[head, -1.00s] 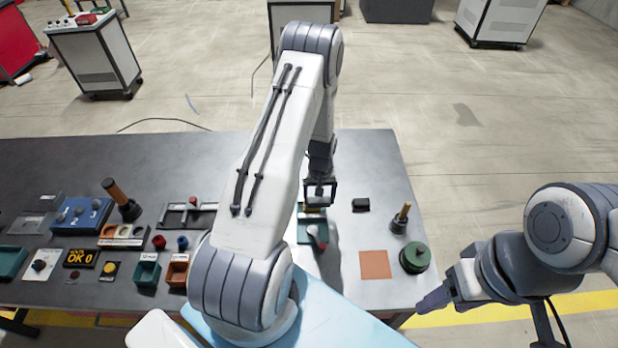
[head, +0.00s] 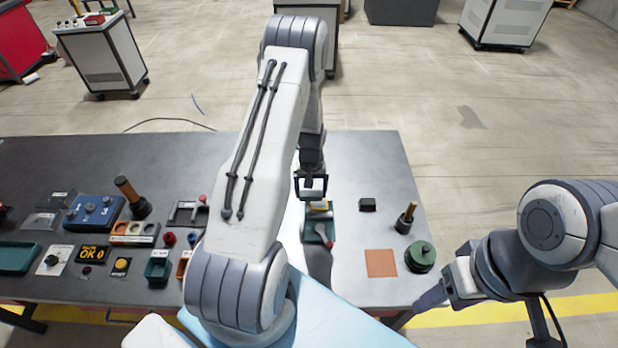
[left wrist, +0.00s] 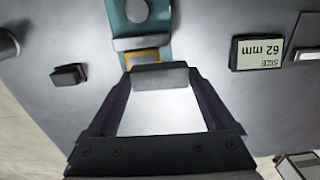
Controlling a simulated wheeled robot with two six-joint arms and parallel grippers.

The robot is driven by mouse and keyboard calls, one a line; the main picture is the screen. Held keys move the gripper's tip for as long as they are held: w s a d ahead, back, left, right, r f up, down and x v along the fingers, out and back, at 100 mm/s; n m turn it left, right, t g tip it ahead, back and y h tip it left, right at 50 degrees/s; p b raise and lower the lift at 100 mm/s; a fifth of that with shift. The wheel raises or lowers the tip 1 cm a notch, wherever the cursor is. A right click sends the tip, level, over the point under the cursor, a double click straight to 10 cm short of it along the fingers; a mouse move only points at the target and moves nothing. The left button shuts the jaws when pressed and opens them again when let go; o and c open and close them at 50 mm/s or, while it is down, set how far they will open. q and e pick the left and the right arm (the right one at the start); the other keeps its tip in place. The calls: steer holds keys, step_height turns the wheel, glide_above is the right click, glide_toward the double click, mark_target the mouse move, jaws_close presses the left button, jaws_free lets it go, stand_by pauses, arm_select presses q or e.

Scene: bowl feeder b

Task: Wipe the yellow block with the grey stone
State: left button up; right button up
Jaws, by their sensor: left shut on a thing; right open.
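My left gripper (head: 312,192) is above the table, at the far end of the green tray (head: 318,232). In the left wrist view its fingers (left wrist: 160,80) are shut on the grey stone (left wrist: 160,76), a short grey bar. The yellow block (head: 319,206) is at the tray's far end, just beside the gripper. In the left wrist view the yellow block (left wrist: 142,56) shows just past the stone, partly hidden by it. I cannot tell whether they touch. My right gripper (head: 432,298) is open and empty beyond the table's right edge.
A black block (head: 367,204), an orange square (head: 381,263), a green round piece (head: 420,257) and a peg (head: 406,218) stand to the right. A size display (left wrist: 262,52) shows in the wrist view. My left arm hides the table's middle.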

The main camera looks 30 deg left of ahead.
arm_select(q)
steer(key=shift+a+r, duration=0.2)
steer(key=shift+r, duration=0.4)
steer(key=shift+d+r+p, duration=0.1)
steer(key=shift+r+p, duration=1.45)
steer(key=shift+r, duration=0.4)
steer(key=shift+f, duration=0.1)
